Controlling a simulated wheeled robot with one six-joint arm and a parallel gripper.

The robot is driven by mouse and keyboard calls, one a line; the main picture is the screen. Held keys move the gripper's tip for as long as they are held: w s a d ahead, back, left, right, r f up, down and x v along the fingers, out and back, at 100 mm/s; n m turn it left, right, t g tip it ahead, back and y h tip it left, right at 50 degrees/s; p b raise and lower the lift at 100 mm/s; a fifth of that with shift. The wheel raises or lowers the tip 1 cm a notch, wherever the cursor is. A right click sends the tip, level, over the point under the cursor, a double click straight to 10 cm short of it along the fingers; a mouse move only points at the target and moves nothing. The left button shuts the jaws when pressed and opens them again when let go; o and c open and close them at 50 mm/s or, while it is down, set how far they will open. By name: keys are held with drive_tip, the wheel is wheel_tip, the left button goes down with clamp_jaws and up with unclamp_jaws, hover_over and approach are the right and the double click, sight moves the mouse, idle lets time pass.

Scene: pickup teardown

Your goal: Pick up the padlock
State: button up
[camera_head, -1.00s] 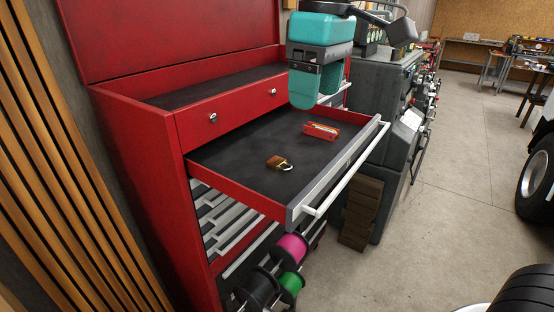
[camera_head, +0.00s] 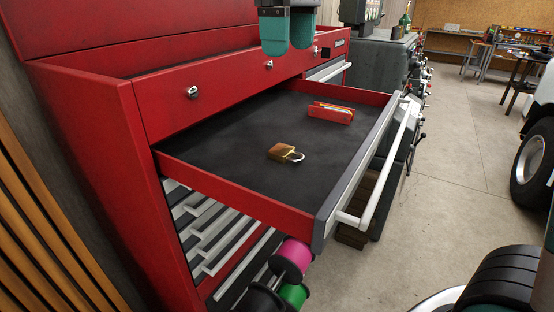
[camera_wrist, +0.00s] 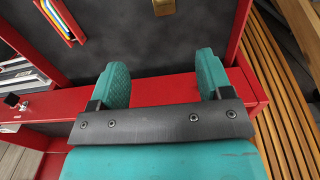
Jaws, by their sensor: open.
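The padlock (camera_head: 286,153) is small and brass-brown with a silvery shackle. It lies on the dark liner of the open red drawer (camera_head: 235,203), near the middle. In the wrist view only part of the padlock (camera_wrist: 164,7) shows, at the top edge. My gripper (camera_head: 288,48) is above the back of the drawer, up and behind the padlock in the head view, with empty space between them. In the wrist view its two teal fingers (camera_wrist: 160,82) stand wide apart with nothing between them.
A red box with coloured items (camera_head: 331,112) lies in the drawer behind and right of the padlock. The red cabinet front (camera_head: 225,82) rises behind the drawer. The drawer's front has a white handle (camera_head: 385,175). Spools (camera_head: 292,258) hang below. Open floor lies right.

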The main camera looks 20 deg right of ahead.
drive_tip(key=p, duration=0.2)
hover_over(288, 150)
drive_tip(key=f, duration=1.2)
drive_tip(key=shift+w+d, duration=0.1)
drive_tip(key=shift+w, duration=0.25)
drive_tip(key=f, duration=0.2)
drive_tip(key=s+f+p, duration=0.1)
drive_tip(key=f, duration=0.1)
drive_tip(key=shift+a+f, duration=0.2)
drive_tip(key=shift+f, duration=0.55)
drive_tip(key=shift+w, duration=0.1)
drive_tip(key=c, duration=1.1)
